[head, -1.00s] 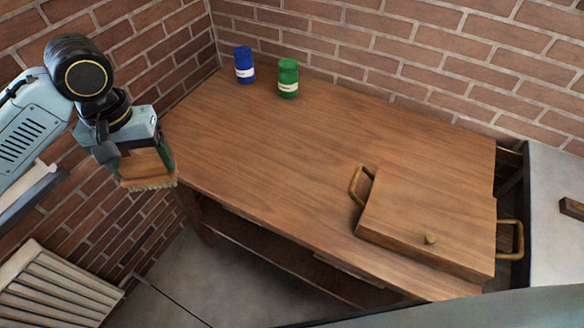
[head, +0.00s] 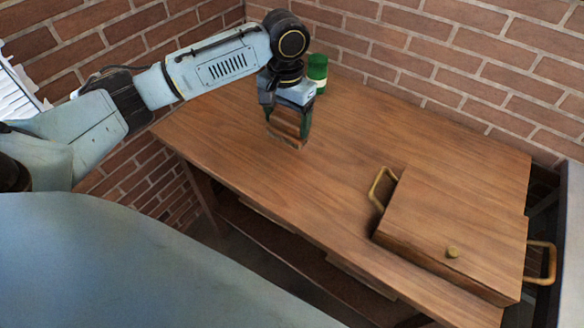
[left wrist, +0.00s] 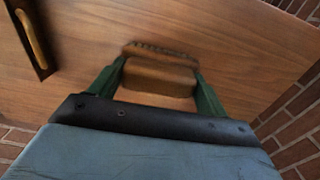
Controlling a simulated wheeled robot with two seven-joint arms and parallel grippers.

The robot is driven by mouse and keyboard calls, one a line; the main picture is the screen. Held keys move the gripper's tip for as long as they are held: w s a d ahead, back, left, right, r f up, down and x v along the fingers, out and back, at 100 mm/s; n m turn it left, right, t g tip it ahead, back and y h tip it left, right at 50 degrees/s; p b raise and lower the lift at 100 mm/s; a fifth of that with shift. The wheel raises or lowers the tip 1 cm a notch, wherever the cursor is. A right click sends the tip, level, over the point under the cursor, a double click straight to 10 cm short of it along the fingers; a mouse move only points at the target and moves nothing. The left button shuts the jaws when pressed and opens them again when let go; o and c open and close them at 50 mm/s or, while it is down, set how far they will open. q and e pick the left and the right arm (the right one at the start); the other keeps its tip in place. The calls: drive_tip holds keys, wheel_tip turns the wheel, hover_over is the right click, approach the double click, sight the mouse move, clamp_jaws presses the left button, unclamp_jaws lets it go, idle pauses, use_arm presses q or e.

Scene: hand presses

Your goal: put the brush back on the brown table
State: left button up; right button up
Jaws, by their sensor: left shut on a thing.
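The brush, a brown wooden block with bristles (left wrist: 160,77), is held between the green fingers of my left gripper (head: 287,128). In the head view the brush (head: 285,127) is over the left part of the brown table (head: 345,130). In the left wrist view the table's wood grain (left wrist: 245,50) fills the area beyond the brush. The bristles point down toward the tabletop. I cannot tell whether they touch it. My right gripper is not in view.
A green can (head: 317,72) stands just behind my left gripper. A wooden case with brass handles (head: 455,215) lies on the table's right part. Brick walls (head: 430,50) bound the back and left. The middle of the tabletop is clear.

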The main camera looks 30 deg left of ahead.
sight(284, 133)
use_arm(q)
drive_tip(key=f, duration=0.3)
drive_tip(key=a+f+b, duration=0.1)
drive_tip(key=f, duration=0.1)
drive_tip(key=shift+w+a+f, duration=0.1)
drive_tip(key=shift+w+f, duration=0.2)
drive_tip(key=shift+f, duration=0.05)
wheel_tip(284, 133, down, 5)
drive_tip(key=shift+f+b, duration=0.1)
drive_tip(key=shift+b, duration=0.35)
drive_tip(key=shift+f, duration=0.2)
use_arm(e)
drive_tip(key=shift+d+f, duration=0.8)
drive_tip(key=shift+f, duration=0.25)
use_arm(q)
drive_tip(key=o, duration=0.9)
drive_tip(key=shift+r, duration=0.15)
wheel_tip(284, 133, up, 11)
drive_tip(key=shift+f+p, duration=0.15)
drive_tip(key=shift+p, duration=0.85)
drive_tip(key=shift+r, duration=0.65)
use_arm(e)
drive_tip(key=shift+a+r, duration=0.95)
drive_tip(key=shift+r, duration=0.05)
